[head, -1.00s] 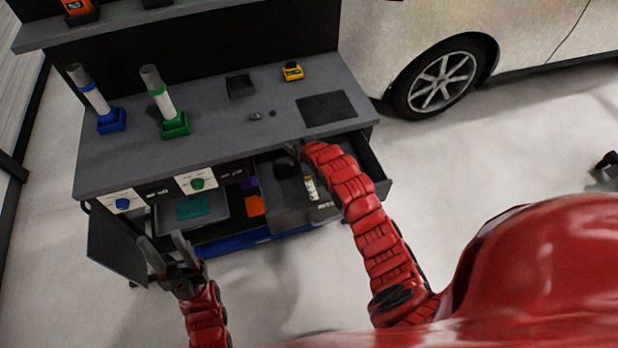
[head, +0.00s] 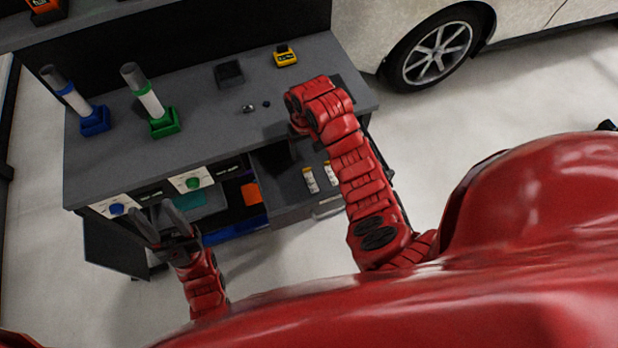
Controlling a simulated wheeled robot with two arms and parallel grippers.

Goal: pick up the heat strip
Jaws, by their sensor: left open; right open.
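I cannot pick out the heat strip with certainty. The open drawer (head: 290,201) at the right of the workbench holds small white tubes (head: 310,179) with orange marks, and part of it is hidden by my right arm. My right gripper (head: 283,132) is mostly hidden below its bent red wrist, over the bench's front edge and the back of the drawer. Its fingers are hard to make out, and I see nothing held in it. My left gripper (head: 155,217) is open and empty in front of the left cabinet, fingers pointing up toward the bench.
The grey workbench (head: 200,143) carries a blue-based tube (head: 95,121), a green-based tube (head: 163,122), a dark open box (head: 229,74) and a yellow tool (head: 286,58). An orange piece (head: 251,192) lies in the lower compartment. A car (head: 375,30) stands behind right.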

